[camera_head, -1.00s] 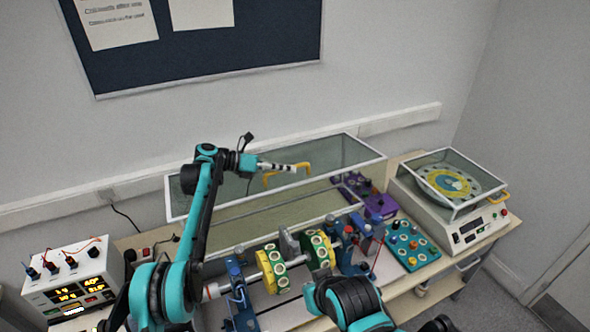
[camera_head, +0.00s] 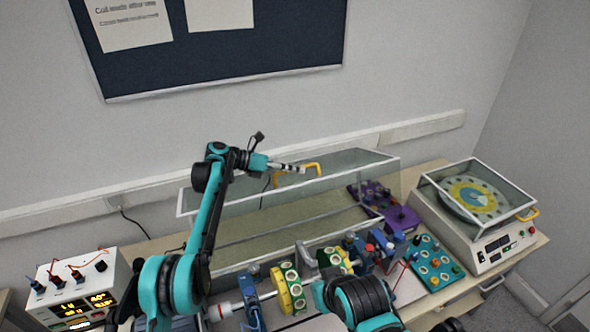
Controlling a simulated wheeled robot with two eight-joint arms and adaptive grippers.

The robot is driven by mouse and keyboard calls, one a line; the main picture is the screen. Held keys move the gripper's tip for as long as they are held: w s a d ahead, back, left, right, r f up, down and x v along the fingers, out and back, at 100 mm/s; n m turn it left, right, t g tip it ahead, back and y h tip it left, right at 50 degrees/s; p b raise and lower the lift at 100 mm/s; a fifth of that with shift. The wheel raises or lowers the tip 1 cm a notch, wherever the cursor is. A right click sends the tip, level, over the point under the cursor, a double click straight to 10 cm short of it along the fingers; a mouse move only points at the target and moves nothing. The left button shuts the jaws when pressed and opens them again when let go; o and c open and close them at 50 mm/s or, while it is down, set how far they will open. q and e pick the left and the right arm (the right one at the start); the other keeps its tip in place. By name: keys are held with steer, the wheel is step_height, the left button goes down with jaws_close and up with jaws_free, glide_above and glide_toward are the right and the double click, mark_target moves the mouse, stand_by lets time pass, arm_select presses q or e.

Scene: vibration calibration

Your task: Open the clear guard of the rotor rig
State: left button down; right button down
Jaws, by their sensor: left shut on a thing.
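The clear guard (camera_head: 345,163) of the rotor rig is a pale-framed transparent cover, raised and tilted above the rig. Below, the rotor (camera_head: 291,288) shows yellow-and-green discs on a shaft between blue supports (camera_head: 252,302). The rotor is uncovered from the front. My right arm covers part of the rig at the bottom; its gripper is not visible.
A power supply (camera_head: 78,292) with lit displays stands at the left. A balance-like instrument (camera_head: 484,246) with a clear lid and yellow handle stands at the right. A teal panel with knobs (camera_head: 433,263) and a purple unit (camera_head: 398,217) lie between. The wall is behind.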

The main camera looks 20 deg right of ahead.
arm_select(q)
steer(key=c, duration=1.6)
jaws_free()
steer(key=shift+o, duration=0.2)
steer(key=v, duration=1.2)
steer(key=shift+s, duration=0.1)
steer(key=shift+r, duration=0.1)
